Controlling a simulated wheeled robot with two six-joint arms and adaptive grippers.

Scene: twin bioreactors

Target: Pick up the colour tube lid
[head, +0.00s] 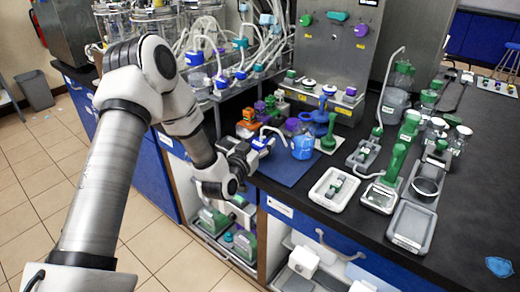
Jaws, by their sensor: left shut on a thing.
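My left gripper (256,148) reaches in from the left to the near-left edge of the dark bench, low over the blue mat (285,168). Its jaws are shut on a small blue piece (264,142). This may be the colour tube lid, but it is too small and partly hidden to tell. An orange holder (248,124) stands just behind the gripper. A blue bottle (303,146) with a bent white spout stands just right of the jaws. Small purple and green lids (260,107) sit behind. My right gripper is not in view.
A white tray (334,190) with a small green-ended part lies right of the mat. Green-handled tools, grey trays (412,228) and glass jars fill the right side. Bioreactor tubing and a steel panel (338,60) stand behind.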

